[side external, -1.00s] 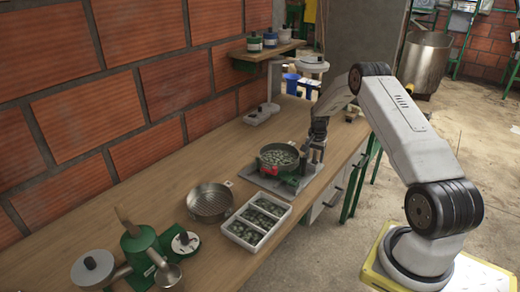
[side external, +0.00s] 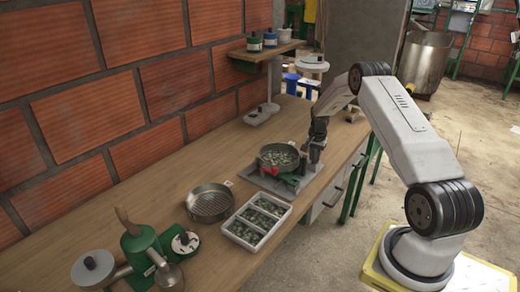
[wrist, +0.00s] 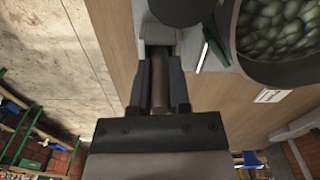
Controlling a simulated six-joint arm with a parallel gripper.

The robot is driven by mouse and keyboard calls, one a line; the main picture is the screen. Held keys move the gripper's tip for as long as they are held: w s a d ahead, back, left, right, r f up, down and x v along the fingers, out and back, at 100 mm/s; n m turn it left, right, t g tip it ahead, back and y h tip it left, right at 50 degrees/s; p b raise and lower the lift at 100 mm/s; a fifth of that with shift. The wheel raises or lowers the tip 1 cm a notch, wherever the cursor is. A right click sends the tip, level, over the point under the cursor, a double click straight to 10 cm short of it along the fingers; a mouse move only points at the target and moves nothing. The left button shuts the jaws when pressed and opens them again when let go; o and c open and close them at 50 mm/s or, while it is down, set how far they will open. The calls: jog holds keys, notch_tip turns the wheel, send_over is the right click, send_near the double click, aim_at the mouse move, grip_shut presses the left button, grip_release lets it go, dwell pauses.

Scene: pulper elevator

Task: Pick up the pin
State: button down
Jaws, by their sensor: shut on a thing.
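In the wrist view, my gripper (wrist: 160,68) is shut on the pin (wrist: 160,88), a dull grey-brown cylinder between the two dark fingers. The pin's far end is at a pale grey block (wrist: 157,33), part of the stand. I cannot tell whether the pin is still seated there. The pin cannot be made out in the side view.
The pan (side external: 279,166) of green beans stands close beside my gripper. A white tray (side external: 232,238) with beans in compartments and an empty metal strainer (side external: 209,204) lie nearer the camera. A green pulper (side external: 139,246) stands front left. The bench edge is close on the right.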

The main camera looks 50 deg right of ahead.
jog(key=shift+r, duration=0.15)
jog(key=shift+r, duration=0.55)
jog(key=s+a+r, duration=0.8)
jog(key=s+r, duration=0.3)
jog(key=shift+a+r, duration=0.25)
jog(key=shift+s, duration=0.1)
dwell(0.4)
jog(key=w+a+f, duration=0.2)
jog(key=w+a, duration=0.4)
jog(key=w, duration=0.5)
jog(key=shift+a+f, duration=0.2)
jog(key=shift+a, duration=0.05)
jog(key=shift+w, duration=0.1)
